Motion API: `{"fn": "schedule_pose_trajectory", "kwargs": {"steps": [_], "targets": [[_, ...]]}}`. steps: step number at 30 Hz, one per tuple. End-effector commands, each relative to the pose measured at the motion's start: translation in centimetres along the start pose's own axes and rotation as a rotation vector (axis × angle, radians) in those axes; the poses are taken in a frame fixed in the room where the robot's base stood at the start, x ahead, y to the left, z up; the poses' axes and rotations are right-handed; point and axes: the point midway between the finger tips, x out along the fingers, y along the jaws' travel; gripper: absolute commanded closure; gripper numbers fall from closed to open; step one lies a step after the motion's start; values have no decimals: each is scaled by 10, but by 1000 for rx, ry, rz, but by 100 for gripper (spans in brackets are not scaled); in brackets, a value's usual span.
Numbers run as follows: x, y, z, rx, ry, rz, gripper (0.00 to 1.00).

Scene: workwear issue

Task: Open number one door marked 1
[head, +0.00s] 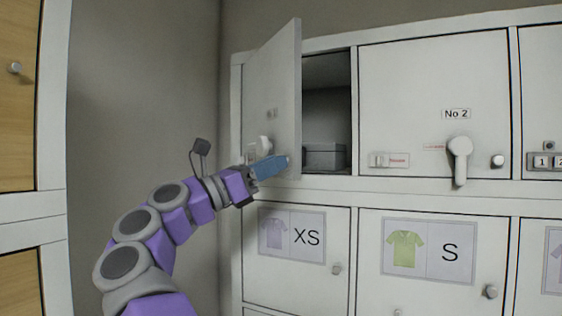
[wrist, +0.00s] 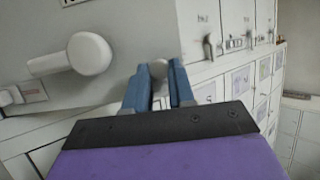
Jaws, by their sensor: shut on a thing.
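The upper-left locker door (head: 272,85) stands swung outward, hinged on its left side. Its number label is not readable from here. A dark compartment shows behind it with a grey box (head: 324,156) inside. The door carries a white lever handle (wrist: 75,56), a small slide latch (wrist: 10,97) and a small round knob (wrist: 160,66) near its free edge. My gripper (head: 272,167) is at the lower part of this door. In the wrist view, its blue fingers (wrist: 160,82) are shut on the knob. The fingers partly hide the knob.
Right of the opening is a shut door marked No 2 (head: 425,90), with its own lever handle (head: 459,158). Below are shut doors marked XS (head: 291,265) and S (head: 435,285). A wooden-fronted cabinet (head: 15,110) stands at far left, with bare wall between.

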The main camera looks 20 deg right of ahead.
Motion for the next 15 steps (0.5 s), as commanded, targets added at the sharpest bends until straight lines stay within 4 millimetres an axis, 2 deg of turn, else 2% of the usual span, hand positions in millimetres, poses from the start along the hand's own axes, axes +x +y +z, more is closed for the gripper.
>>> {"fn": "schedule_pose_trajectory", "kwargs": {"steps": [3,15], "targets": [[-10,3,9,-9,-8,-20,100],[-31,8,17,-40,-10,-97,100]]}}
